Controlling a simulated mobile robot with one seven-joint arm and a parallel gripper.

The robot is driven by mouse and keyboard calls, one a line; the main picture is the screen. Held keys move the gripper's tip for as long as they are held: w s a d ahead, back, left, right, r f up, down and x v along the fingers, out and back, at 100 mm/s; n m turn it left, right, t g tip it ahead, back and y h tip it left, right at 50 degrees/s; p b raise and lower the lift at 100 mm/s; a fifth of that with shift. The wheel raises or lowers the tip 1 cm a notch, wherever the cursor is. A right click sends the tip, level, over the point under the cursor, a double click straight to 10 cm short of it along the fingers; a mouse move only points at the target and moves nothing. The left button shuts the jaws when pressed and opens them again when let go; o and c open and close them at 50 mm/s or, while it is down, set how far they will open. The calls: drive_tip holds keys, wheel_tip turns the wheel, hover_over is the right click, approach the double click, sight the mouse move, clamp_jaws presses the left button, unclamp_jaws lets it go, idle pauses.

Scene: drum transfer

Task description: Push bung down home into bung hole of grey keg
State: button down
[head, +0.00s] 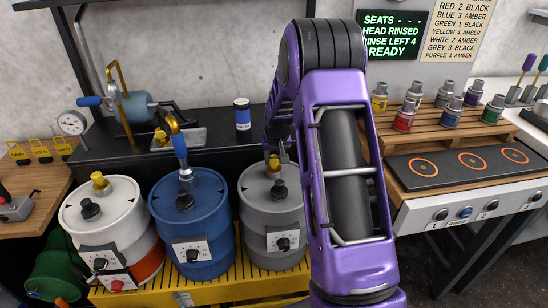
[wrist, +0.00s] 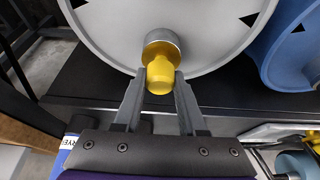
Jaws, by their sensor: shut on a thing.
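The grey keg (head: 262,232) stands at the right end of the row of kegs, and its pale round top (wrist: 215,30) fills the upper wrist view. The yellow bung (wrist: 160,78) has a silver collar and sits at the near rim of that top in the wrist view. In the head view the bung (head: 273,161) shows small at the keg's back edge. My gripper (wrist: 161,88) is shut on the yellow part of the bung, one finger on each side. The bung hole is hidden under the collar, so I cannot tell how deep the bung sits.
A blue keg (head: 190,228) stands close at the left, with a white and orange keg (head: 105,225) beyond it, all on a yellow slatted stand (head: 190,290). A dark shelf (head: 215,155) with a blue-and-white can (head: 242,115) lies behind. Small coloured pots stand on the right-hand rack (head: 470,125).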

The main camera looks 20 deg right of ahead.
drive_tip(key=shift+f, duration=0.1)
drive_tip(key=shift+c, duration=2)
unclamp_jaws()
